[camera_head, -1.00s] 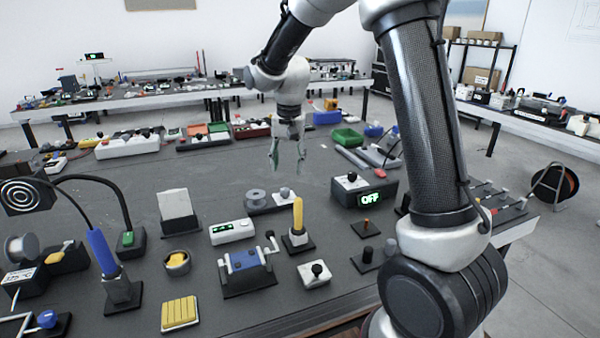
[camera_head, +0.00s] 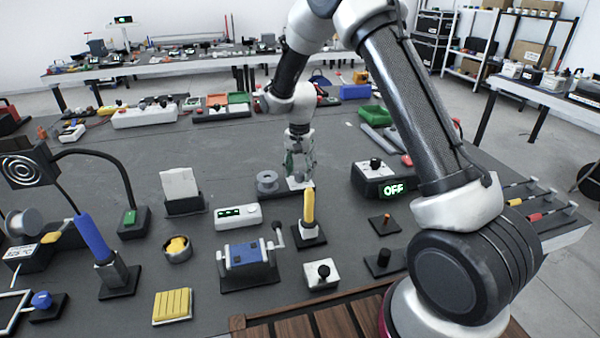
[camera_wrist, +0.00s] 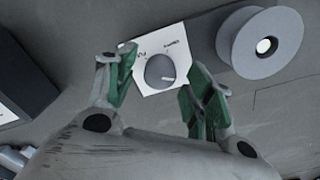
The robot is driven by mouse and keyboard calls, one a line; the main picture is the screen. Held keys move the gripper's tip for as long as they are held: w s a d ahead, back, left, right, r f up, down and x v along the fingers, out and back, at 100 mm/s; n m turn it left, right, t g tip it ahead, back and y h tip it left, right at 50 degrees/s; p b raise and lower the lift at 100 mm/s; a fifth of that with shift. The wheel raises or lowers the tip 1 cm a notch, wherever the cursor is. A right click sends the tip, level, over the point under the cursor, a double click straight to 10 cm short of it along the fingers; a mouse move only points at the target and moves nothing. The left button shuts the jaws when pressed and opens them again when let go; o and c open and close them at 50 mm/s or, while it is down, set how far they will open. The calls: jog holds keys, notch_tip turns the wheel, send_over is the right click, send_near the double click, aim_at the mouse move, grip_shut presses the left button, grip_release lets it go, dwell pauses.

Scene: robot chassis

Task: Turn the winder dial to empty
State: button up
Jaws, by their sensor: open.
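The winder (camera_head: 267,183) is a dark base with a grey spool, standing mid-table. Its dial is a grey round knob (camera_wrist: 160,71) on a white plate (camera_wrist: 150,50) at one end of the base. The plate carries small dark lettering too blurred to read for certain. A short pale mark shows on the knob's lower right in the wrist view. My gripper (camera_head: 300,168) is open above the dial; in the wrist view its green-padded fingers (camera_wrist: 162,78) stand on either side of the knob. Contact cannot be told. In the head view my fingers mostly hide the knob.
The spool (camera_wrist: 260,42) stands close to my right finger in the wrist view. A white box with green lights (camera_head: 238,216), a yellow-handled lever (camera_head: 309,207) and a box reading OFF (camera_head: 380,180) stand around the winder.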

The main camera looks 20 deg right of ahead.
jog(key=shift+f, duration=0.5)
jog(key=c, duration=1)
jog(key=shift+c, duration=0.2)
jog(key=shift+n, duration=0.3)
